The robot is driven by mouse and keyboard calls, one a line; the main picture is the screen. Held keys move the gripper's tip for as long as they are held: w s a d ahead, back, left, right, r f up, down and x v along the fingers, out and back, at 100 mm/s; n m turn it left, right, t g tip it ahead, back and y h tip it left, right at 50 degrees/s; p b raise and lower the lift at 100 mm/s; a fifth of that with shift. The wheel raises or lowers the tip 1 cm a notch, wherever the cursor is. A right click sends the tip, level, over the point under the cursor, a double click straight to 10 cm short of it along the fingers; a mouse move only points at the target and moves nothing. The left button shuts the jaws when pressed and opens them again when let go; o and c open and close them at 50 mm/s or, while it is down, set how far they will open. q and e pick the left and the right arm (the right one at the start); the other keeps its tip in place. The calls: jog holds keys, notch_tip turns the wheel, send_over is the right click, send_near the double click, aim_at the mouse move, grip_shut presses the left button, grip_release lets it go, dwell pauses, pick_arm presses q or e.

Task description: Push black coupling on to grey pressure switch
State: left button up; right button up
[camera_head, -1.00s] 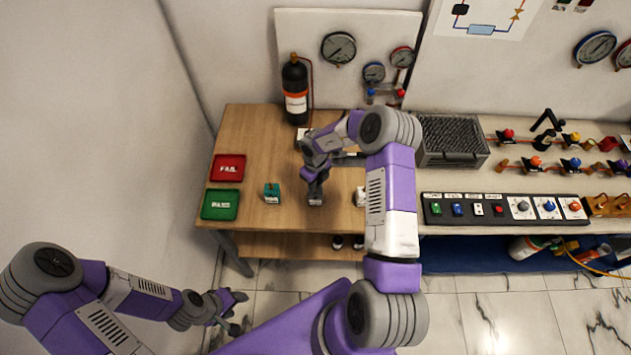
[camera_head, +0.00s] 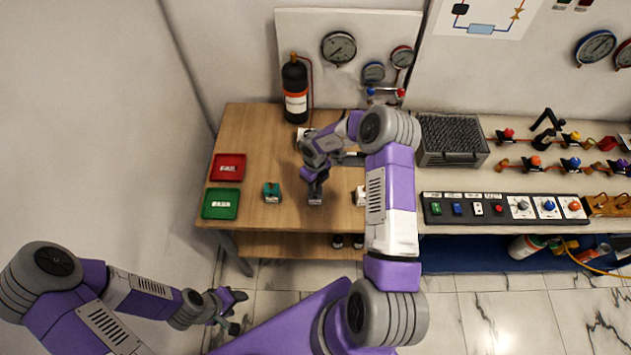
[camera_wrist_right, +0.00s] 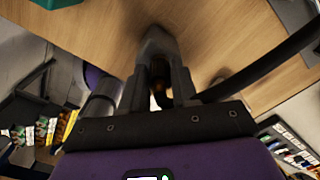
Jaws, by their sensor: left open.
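My right gripper (camera_head: 316,188) points down over the front part of the wooden table. In the right wrist view its fingers (camera_wrist_right: 160,92) are closed around a dark piece with a brassy glint, which I take for the black coupling (camera_wrist_right: 159,98). A black hose (camera_wrist_right: 262,68) runs up to the fingers from the right. A grey body just beyond the fingertips looks like the grey pressure switch (camera_wrist_right: 158,42); its pale base (camera_head: 315,201) shows under the gripper in the head view. The fingers hide whether the two are joined. My left gripper (camera_head: 232,312) is open and empty, low in front of the table.
A teal block (camera_head: 272,192) stands left of the right gripper, and a whitish block (camera_head: 360,196) stands right, partly behind my arm. Red (camera_head: 229,167) and green (camera_head: 220,204) trays lie at the table's left. A black bottle (camera_head: 295,88) stands at the back.

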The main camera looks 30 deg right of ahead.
jog(key=o, duration=0.7)
notch_tip(320, 180, up, 8)
jog(key=shift+f, duration=0.25)
